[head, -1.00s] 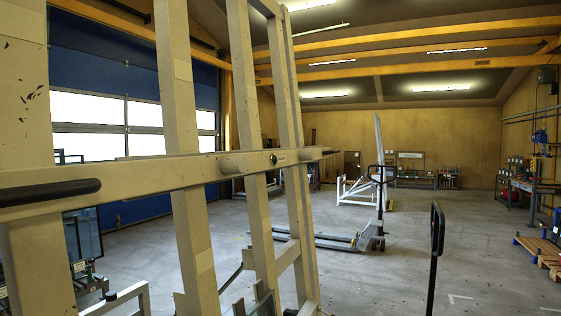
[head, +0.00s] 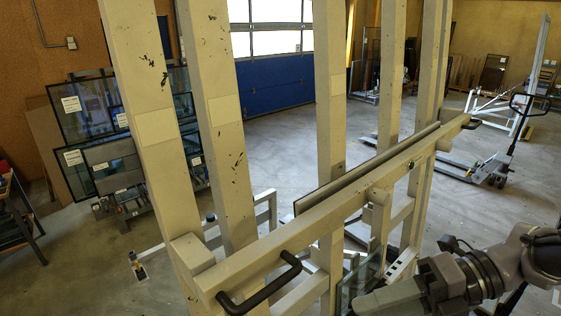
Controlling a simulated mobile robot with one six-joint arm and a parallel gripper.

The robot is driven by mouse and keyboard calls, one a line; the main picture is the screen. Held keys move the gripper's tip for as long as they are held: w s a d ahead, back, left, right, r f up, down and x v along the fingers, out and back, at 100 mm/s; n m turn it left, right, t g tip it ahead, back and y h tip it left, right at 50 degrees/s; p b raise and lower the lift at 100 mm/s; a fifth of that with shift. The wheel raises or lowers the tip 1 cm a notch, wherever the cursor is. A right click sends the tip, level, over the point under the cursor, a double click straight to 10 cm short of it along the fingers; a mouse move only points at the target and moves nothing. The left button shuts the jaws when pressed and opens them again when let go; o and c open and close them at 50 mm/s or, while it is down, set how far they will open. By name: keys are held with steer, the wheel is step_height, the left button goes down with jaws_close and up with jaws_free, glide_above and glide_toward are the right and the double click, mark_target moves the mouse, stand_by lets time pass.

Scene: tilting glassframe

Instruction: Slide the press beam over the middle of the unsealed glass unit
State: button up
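The press beam (head: 284,240) is a long cream bar lying across the uprights of the tilting frame (head: 330,110). It has a black handle (head: 258,292) at its near end and another dark handle (head: 471,125) at its far end. A dark-edged strip (head: 370,167) runs along its far half. A glass unit (head: 364,280) stands low in the frame, below the beam, partly hidden by my arm and the picture edge. The light grey end of my arm, by my gripper (head: 388,299), is at the bottom right, right of the near handle; its fingers cannot be made out.
A rack at left holds several labelled glass panes (head: 85,108). A pallet truck (head: 490,170) and a white stand (head: 490,108) are at the back right. A dark bench (head: 20,215) is at the left edge. The floor behind the frame is mostly clear.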

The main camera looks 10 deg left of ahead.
mark_target(279, 287)
step_height(279, 287, up, 5)
steer(key=w+m+y+p, duration=0.2)
steer(key=w+m, duration=0.1)
steer(key=m, duration=0.1)
steer(key=shift+t, duration=0.4)
steer(key=p+x, duration=0.1)
steer(key=x, duration=1.5)
steer(key=shift+s+a, duration=0.2)
steer(key=shift+a, duration=0.15)
steer(key=shift+d, duration=0.1)
jaws_close()
